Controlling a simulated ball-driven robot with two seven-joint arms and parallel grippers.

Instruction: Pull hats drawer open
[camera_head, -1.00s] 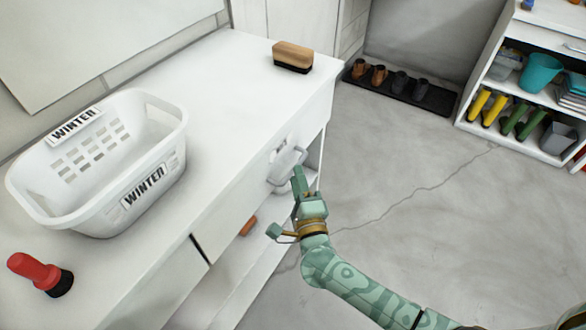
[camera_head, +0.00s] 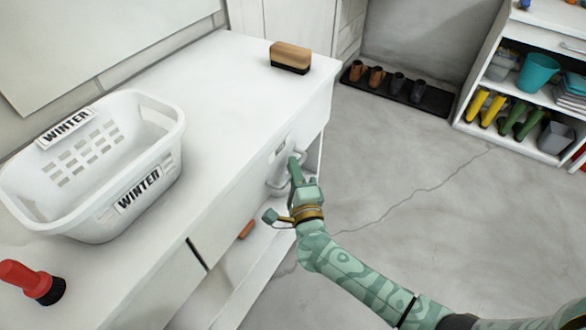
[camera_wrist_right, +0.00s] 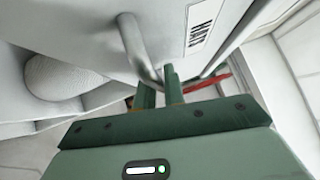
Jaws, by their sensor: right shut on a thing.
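The hats drawer (camera_head: 252,186) is the right-hand white drawer in the bench. Its front looks about flush with the bench. Its label (camera_wrist_right: 201,22) reads HATS in the right wrist view, where it appears turned. A pale curved bar handle (camera_head: 279,183) stands out from the front, and it also shows in the right wrist view (camera_wrist_right: 134,45). My green right gripper (camera_head: 296,166) is at the handle, with its fingers (camera_wrist_right: 160,90) shut on the bar's end. My left gripper is not in view.
A white WINTER basket (camera_head: 105,215), a red-handled brush (camera_head: 25,280) and a wooden brush (camera_head: 290,55) stand on the bench top. An open shelf with an orange-brown item (camera_head: 246,230) lies below the drawers. The concrete floor (camera_head: 400,170) to the right is clear.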

